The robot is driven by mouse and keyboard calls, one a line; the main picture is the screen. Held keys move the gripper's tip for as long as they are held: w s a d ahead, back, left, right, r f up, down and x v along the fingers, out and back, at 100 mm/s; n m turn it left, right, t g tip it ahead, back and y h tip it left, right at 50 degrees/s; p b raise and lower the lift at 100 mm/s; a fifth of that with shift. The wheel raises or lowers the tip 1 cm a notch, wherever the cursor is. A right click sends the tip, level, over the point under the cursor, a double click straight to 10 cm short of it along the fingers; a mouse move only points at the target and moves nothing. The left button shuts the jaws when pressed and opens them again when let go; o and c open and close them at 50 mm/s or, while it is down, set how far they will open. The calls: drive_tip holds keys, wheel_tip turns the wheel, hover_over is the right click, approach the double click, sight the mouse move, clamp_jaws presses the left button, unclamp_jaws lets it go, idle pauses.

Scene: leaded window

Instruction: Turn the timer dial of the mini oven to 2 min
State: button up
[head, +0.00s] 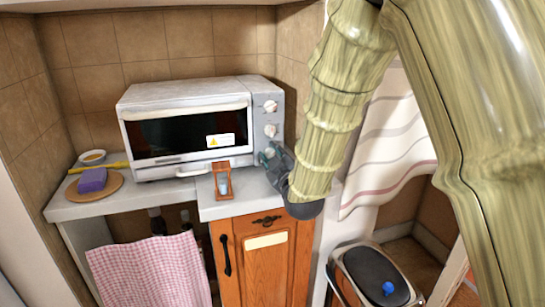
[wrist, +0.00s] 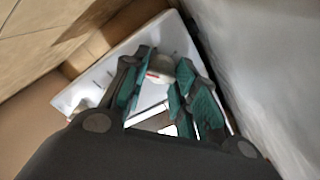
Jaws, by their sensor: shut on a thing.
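The white mini oven (head: 185,98) stands on the counter with its door closed. Its right-hand panel carries a column of dials: a top dial (head: 270,106), a middle dial (head: 270,130) and a lowest dial, which is mostly hidden by my gripper (head: 268,155). The dial markings are too small to read, so I cannot tell the timer setting. In the wrist view, the teal-padded fingers of my gripper (wrist: 160,82) are on either side of a pale round dial (wrist: 160,63) with a small red mark. My gripper is shut on this lowest dial.
A small brown stand (head: 222,180) with a grey object is on the counter before the oven. A purple sponge (head: 92,180) lies on a round board at left. A checked cloth (head: 150,272) hangs below. A bin (head: 375,275) stands at lower right.

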drive_tip(key=shift+m, duration=0.5)
drive_tip(key=o, duration=1)
drive_tip(key=shift+o, duration=0.2)
drive_tip(key=v, duration=1.2)
